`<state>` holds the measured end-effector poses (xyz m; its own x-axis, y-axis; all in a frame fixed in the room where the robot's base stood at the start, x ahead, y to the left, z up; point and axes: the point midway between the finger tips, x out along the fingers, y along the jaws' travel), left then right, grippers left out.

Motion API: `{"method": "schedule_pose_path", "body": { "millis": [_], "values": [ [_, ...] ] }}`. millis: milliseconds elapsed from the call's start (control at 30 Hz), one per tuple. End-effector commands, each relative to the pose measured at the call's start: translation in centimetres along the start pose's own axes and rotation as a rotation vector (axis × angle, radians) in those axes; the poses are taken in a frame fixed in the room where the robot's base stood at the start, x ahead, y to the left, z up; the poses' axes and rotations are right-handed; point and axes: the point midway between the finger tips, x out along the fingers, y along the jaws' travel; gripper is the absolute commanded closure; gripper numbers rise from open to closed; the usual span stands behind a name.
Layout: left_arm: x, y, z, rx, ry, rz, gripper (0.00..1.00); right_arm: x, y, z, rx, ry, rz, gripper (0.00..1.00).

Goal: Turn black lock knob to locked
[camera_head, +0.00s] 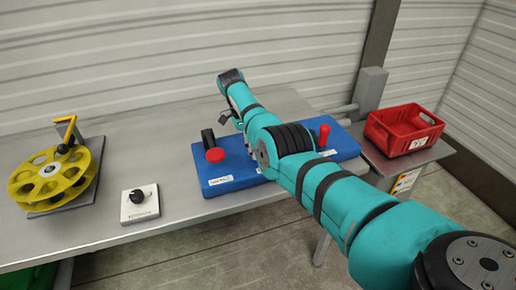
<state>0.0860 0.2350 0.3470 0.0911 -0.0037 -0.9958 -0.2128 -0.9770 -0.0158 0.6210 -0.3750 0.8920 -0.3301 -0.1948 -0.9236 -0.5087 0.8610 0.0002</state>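A black knob (137,195) sits on a small white plate (140,210) with printed marks too small to read. The plate lies on the grey table, left of the blue board and right of the yellow reel. My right arm comes in from the lower right and reaches over the blue board. Part of my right gripper (226,115) shows at the far end of that arm, above the back of the board and well to the right of the knob. Its fingers are mostly hidden, so I cannot tell whether it is open. My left gripper is not in view.
A yellow reel (22,183) with a crank stands at the left. The blue board (218,181) carries a red button (215,155), a black disc (208,138) and a red handle (324,134). A red crate (405,140) stands on a side stand. The table around the plate is clear.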

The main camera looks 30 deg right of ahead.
Motion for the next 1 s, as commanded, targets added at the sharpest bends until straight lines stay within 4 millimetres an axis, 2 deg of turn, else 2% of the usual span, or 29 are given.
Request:
{"method": "schedule_pose_path", "body": {
  "millis": [133,167,333,667,767,1000],
  "values": [
    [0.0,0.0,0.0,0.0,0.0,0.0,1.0,0.0,-0.1,-0.1,0.002,0.0,0.0,0.87],
    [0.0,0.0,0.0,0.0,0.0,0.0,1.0,0.0,-0.1,-0.1,0.002,0.0,0.0,0.54],
    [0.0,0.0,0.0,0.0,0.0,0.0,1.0,0.0,-0.1,0.0,0.001,0.0,0.0,0.32],
    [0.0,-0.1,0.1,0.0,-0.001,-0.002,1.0,-0.3,-0.1,-0.1,0.0,-0.002,-0.002,0.32],
    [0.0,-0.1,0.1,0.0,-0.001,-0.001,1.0,-1.3,-0.1,-0.5,0.0,-0.002,-0.002,0.32],
    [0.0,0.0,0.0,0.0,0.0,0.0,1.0,-5.1,0.1,-1.9,-0.001,-0.007,0.002,0.32]
  ]
}}
